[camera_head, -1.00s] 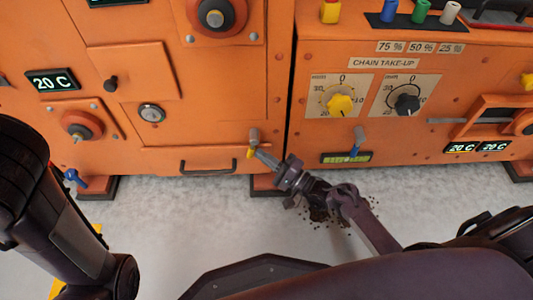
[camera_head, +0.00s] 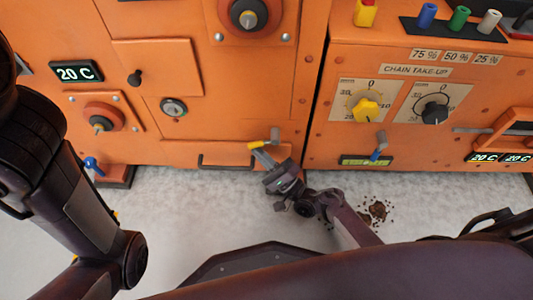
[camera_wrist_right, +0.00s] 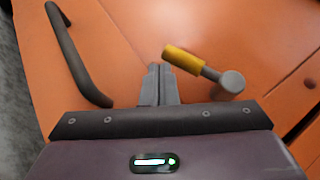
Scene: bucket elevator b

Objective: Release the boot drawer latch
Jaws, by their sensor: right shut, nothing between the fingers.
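The boot drawer latch is a small lever with a grey pivot (camera_head: 275,134) and a yellow grip (camera_head: 257,145), at the right end of the orange drawer front (camera_head: 180,155). In the right wrist view the yellow grip (camera_wrist_right: 183,59) is just right of the fingertips. My right gripper (camera_head: 261,158) is shut and empty, its tips just below the grip; I cannot tell whether they touch. The drawer's dark bar handle (camera_head: 227,162) is left of the latch and also shows in the wrist view (camera_wrist_right: 75,55). My left gripper is out of view.
Right of the latch, across a cabinet seam, a blue-tipped lever (camera_head: 377,153) sits above a green display. Yellow (camera_head: 366,112) and black (camera_head: 434,113) knobs are above it. Dark spilled grains (camera_head: 375,211) lie on the pale floor. Floor before the drawer is mostly clear.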

